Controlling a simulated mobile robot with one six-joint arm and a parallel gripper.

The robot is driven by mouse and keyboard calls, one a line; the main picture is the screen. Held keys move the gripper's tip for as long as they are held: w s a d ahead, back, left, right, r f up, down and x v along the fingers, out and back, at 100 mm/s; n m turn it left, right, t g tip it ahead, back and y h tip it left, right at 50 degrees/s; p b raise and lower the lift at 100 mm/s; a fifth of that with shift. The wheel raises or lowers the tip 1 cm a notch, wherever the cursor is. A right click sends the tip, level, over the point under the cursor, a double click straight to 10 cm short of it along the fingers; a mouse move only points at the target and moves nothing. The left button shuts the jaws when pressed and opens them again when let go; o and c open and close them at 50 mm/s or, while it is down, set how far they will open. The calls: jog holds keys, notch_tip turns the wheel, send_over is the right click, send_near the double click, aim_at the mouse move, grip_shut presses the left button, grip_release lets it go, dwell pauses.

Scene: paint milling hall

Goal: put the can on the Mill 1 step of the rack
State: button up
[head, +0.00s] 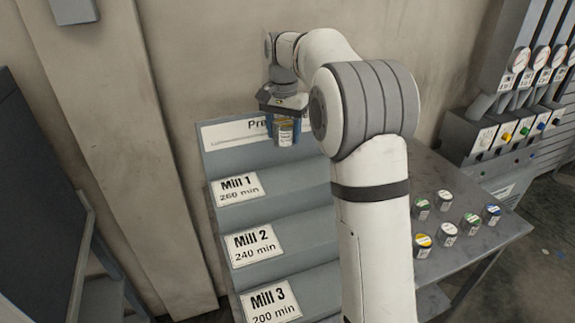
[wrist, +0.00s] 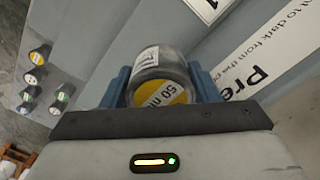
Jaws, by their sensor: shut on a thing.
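My gripper (head: 284,112) is shut on a small can (head: 285,133) with a pale label and some yellow on it. In the wrist view the can (wrist: 158,65) sits between the two blue fingers, and its yellow end reads partly "50 n". The grey stepped rack (head: 290,177) has a "Mill 1 260 min" label (head: 237,190) on its upper labelled step, with "Mill 2 240 min" (head: 253,243) and "Mill 3 200 min" (head: 269,300) below. The can is up by the rack's header board, above and to the right of the Mill 1 label. My arm hides the rack's right part.
Several small cans with coloured tops (head: 447,229) stand on the grey table (head: 450,180) to the right of the rack. A gauge panel (head: 530,90) stands behind at the right. The visible parts of the rack steps are bare.

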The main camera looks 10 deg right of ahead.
notch_tip(320, 180, down, 11)
jog(key=shift+f+p, duration=0.2)
jog(key=shift+p, duration=0.45)
jog(key=shift+f, duration=0.15)
jog(key=o, duration=1.1)
